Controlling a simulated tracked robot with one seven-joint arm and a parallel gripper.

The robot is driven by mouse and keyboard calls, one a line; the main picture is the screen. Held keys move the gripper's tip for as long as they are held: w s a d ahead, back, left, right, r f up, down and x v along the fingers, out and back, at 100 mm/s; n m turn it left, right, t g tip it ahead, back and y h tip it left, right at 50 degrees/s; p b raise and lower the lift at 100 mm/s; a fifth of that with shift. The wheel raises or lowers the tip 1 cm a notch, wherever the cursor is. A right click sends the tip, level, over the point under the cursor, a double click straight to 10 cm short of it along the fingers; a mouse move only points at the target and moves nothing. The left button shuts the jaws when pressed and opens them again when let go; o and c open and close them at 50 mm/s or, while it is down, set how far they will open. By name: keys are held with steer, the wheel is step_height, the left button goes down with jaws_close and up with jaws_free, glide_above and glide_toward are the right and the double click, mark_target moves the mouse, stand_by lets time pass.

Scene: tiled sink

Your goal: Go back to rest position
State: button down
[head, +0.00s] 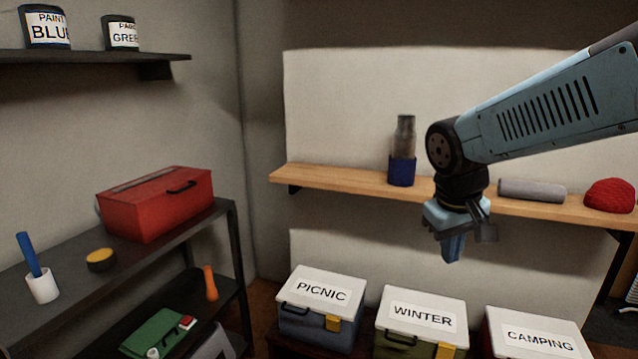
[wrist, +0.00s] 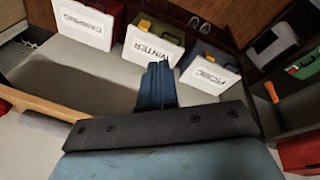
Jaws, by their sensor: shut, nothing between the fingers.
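My gripper (head: 452,250) hangs pointing down from my blue arm, in front of the wooden wall shelf in the head view. Its fingers are closed together with nothing between them. In the wrist view the shut blue fingers (wrist: 156,84) show at the centre, with the boxes beyond them. The gripper is above the WINTER box (head: 421,318) and apart from it.
Below stand the PICNIC box (head: 320,305) and CAMPING box (head: 528,335). The wooden shelf (head: 330,180) holds a bottle (head: 403,150), a grey roll (head: 532,190) and a red hat (head: 609,195). A red toolbox (head: 157,203) sits on the dark left shelving.

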steer(key=s+r+m+t+y, duration=0.1)
steer(key=s+r+m+t, duration=0.1)
steer(key=s+r, duration=0.3)
steer(key=shift+s+t+y, duration=0.4)
steer(key=shift+s+t, duration=0.2)
steer(key=shift+s, duration=0.6)
